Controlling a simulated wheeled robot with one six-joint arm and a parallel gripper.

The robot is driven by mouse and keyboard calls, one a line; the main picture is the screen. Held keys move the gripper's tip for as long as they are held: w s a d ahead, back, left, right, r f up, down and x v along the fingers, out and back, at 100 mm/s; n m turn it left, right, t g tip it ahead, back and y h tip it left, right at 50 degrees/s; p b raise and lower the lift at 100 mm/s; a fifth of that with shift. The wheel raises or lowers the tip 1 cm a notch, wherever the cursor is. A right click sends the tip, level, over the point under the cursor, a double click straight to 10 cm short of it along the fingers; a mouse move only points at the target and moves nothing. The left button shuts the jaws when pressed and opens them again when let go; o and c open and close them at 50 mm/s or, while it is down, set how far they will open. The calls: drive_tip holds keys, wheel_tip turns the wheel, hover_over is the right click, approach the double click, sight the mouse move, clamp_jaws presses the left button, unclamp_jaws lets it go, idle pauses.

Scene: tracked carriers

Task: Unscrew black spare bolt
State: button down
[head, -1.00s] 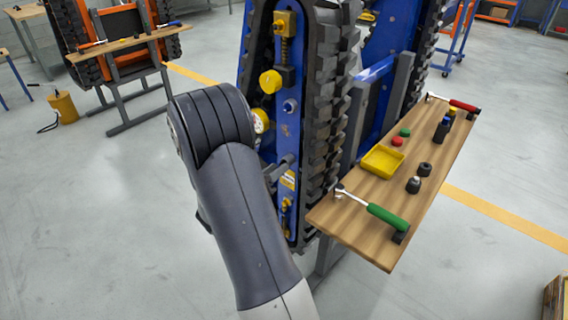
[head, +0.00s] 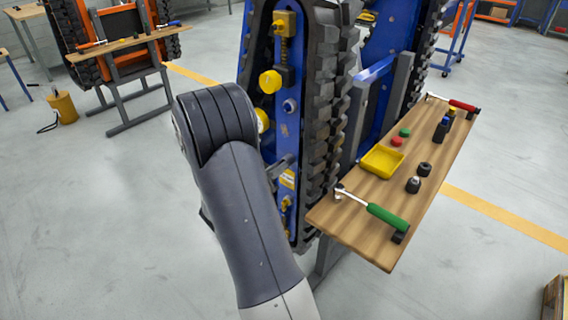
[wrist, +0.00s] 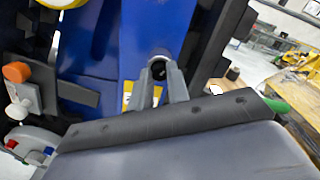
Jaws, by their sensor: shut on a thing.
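In the wrist view my gripper (wrist: 160,72) points at the blue carrier panel (wrist: 105,45). Its two grey fingers are closed around a small dark piece, which looks like the black spare bolt (wrist: 158,70), at the panel's face. The fingers hide most of it, so I cannot tell whether it is still threaded in. In the head view my grey arm covers the gripper's body. Only a grey finger-like part (head: 281,166) shows beside the blue panel (head: 287,130), above a yellow label.
Black tracks (head: 325,110) flank the panel closely. Yellow knobs (head: 271,81) stick out above. To the right a wooden shelf (head: 345,228) holds a yellow tray (head: 382,161), a green-handled ratchet (head: 388,217), a red-handled tool (head: 463,105), caps and sockets.

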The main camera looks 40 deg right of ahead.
drive_tip(key=n+p, duration=0.9)
drive_tip(key=p, duration=0.1)
drive_tip(key=shift+n, duration=0.4)
drive_tip(key=shift+n+p, duration=3.55)
drive_tip(key=shift+n, duration=1.35)
